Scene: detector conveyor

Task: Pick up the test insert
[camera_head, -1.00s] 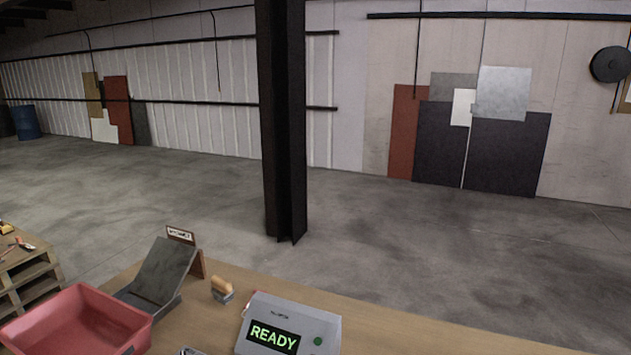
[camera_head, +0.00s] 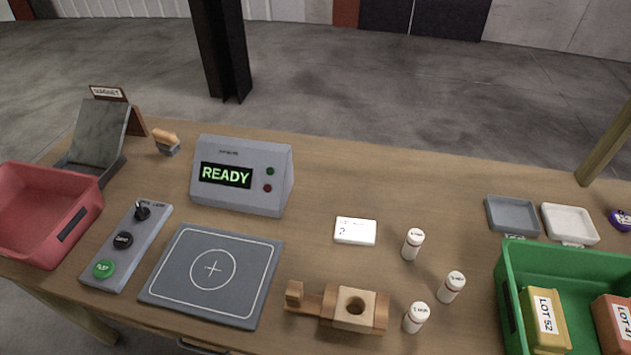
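No object carries a readable name "test insert", and I cannot tell for certain which thing it is. Three small white cylinders with red bands and small printed labels stand upright at the right of centre: a back one (camera_head: 412,245), a right one (camera_head: 451,287) and a front one (camera_head: 416,318). Left of the front one lies a wooden block (camera_head: 372,312) with a round hole in its top and a narrower handle-like part at its left. The hole looks empty. Neither of my grippers is in view.
A grey box reading READY (camera_head: 240,201), a dark square pad (camera_head: 248,290) and a button panel (camera_head: 120,262) lie left. A red bin (camera_head: 83,212) is far left, a green crate (camera_head: 520,262) with lot boxes right. A white card (camera_head: 355,231) lies mid-table.

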